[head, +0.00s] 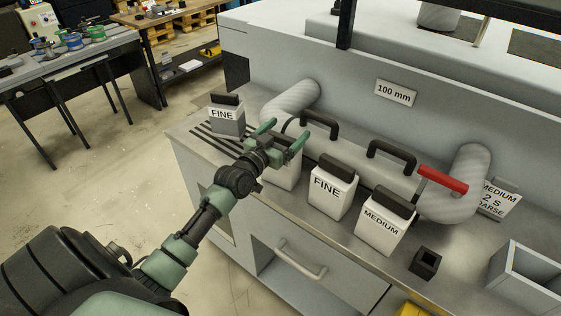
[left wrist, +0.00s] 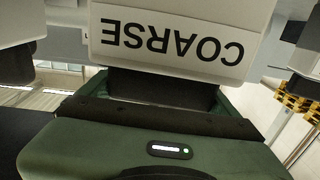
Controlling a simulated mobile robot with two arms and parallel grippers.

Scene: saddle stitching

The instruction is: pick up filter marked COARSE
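The white filter box (head: 283,174) under my left gripper has a label that my arm hides in the head view. In the left wrist view the filter (left wrist: 180,45) shows its label COARSE upside down and close up. Its dark handle (left wrist: 165,90) lies between the green fingers. My left gripper (head: 285,134) is at the top of this filter with its fingers spread wide. I cannot tell whether the fingers touch the handle. The filter stands on the counter in line with a FINE filter (head: 333,188) and a MEDIUM filter (head: 381,222). My right gripper is not in view.
Another FINE filter (head: 227,118) stands at the counter's far left end. A pipe housing (head: 370,172) with black handles and a red lever (head: 442,179) runs behind the row. A small black square holder (head: 425,263) and a grey open bin (head: 525,283) are at the right.

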